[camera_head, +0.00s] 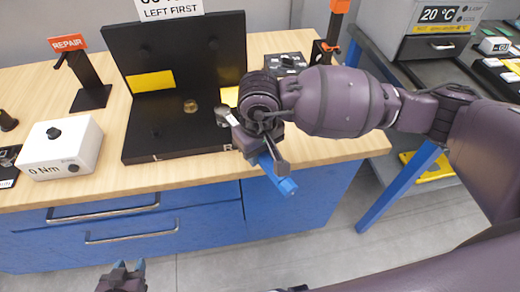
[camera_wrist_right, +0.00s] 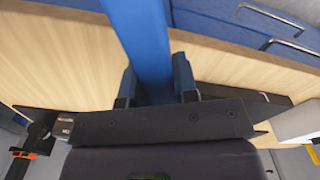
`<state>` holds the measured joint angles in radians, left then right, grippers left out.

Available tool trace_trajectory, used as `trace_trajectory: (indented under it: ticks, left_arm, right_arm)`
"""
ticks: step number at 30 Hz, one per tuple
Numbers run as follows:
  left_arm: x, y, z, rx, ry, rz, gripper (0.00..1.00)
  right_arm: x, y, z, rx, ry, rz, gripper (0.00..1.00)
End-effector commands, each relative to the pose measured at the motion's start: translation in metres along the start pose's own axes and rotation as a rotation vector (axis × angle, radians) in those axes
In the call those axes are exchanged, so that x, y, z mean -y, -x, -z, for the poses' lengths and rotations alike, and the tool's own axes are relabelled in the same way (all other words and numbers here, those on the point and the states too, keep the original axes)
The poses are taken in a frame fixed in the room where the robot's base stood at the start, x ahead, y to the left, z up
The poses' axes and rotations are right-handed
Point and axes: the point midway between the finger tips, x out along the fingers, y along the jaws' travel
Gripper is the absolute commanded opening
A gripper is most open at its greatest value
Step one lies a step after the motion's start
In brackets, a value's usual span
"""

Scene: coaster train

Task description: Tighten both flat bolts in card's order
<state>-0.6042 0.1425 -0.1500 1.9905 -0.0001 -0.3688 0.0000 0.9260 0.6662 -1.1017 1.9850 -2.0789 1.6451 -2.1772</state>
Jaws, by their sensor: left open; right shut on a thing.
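A black fixture (camera_head: 160,140) stands on the bench, with L and R on its front edge. A brass-coloured flat bolt (camera_head: 190,106) sits on its base towards the L side. The R side is hidden by my right gripper, so no second bolt shows. A card (camera_head: 168,9) on top reads "LEFT FIRST"; its upper line is cut off. My right gripper (camera_head: 262,150) is shut on a blue-handled tool (camera_head: 285,185), also between the fingers in the right wrist view (camera_wrist_right: 148,45). A silvery part (camera_head: 224,116) shows beside the gripper. My left gripper (camera_head: 129,266) is open and empty, low in front of the drawers.
A white box (camera_head: 60,150) reading "0 Nm" stands at the left. A dark box (camera_head: 285,64) and an orange-topped post (camera_head: 333,25) stand behind my right arm. The bench front right is clear.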

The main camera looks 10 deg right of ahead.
Motion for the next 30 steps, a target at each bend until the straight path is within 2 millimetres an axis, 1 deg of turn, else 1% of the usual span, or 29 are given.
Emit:
trace_trajectory:
  ticks: [9, 20, 30]
  left_arm:
    - [0.0001, 0.0006, -0.0015, 0.003, 0.0, 0.0, 0.43]
    - [-0.0002, -0.0013, 0.0014, -0.003, -0.001, -0.001, 0.43]
    - [-0.0005, -0.0028, 0.0027, -0.006, -0.001, -0.001, 0.43]
  right_arm:
    - [0.0031, 0.0002, -0.0003, 0.001, -0.02, -0.001, 0.0]
    - [0.0041, -0.0002, -0.0005, 0.002, -0.025, -0.001, 0.0]
    - [0.0098, -0.0006, -0.0003, 0.003, -0.059, -0.002, 0.0]
